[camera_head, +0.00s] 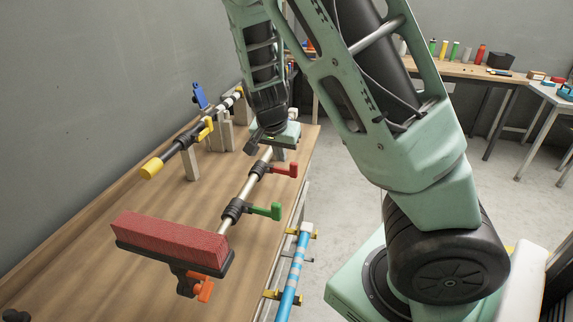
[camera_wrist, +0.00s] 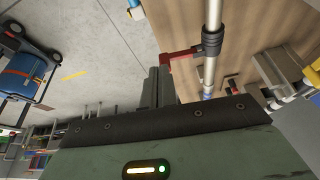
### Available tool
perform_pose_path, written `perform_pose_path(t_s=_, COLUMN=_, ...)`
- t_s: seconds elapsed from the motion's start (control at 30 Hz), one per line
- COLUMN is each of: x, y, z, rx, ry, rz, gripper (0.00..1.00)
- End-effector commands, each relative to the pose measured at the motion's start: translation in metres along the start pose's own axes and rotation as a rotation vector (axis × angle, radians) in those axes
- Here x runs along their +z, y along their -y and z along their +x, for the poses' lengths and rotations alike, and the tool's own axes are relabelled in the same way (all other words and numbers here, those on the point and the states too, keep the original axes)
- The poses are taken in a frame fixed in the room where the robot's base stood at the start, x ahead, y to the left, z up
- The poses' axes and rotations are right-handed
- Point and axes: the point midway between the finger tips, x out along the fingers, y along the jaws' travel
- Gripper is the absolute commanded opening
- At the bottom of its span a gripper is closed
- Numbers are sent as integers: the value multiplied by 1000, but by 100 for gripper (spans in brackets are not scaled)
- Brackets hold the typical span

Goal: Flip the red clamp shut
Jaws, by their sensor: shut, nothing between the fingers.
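The red clamp (camera_head: 283,170) sits on a silver pole (camera_head: 243,192) above the workbench. Its red lever sticks out to the right of the pole with an upturned end. In the wrist view the red lever (camera_wrist: 181,54) reaches left from the black collar on the pole. My gripper (camera_wrist: 158,76) is shut and empty, its fingertips beside the lever's free end; I cannot tell whether they touch. In the head view my gripper (camera_head: 252,143) is just beyond the red clamp, partly hidden by my wrist.
A green-levered clamp (camera_head: 264,211) sits nearer on the same pole, which ends in a red brush head (camera_head: 172,242) with an orange lever (camera_head: 205,289). A blue striped tube (camera_head: 293,270) hangs along the bench's right side.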

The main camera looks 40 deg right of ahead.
Motion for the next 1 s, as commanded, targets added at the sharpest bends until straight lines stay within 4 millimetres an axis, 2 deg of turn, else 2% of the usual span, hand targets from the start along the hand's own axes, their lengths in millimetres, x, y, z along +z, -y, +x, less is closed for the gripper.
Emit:
perform_pose_path(t_s=0.27, x=0, y=-1, z=9, rx=3, ry=0, rz=0, gripper=0)
perform_pose_path(t_s=0.83, x=-1, y=-2, z=105, rx=4, ry=3, rz=3, gripper=0)
perform_pose_path(t_s=1.0, x=-25, y=-1, z=108, rx=1, ry=1, rz=2, gripper=0)
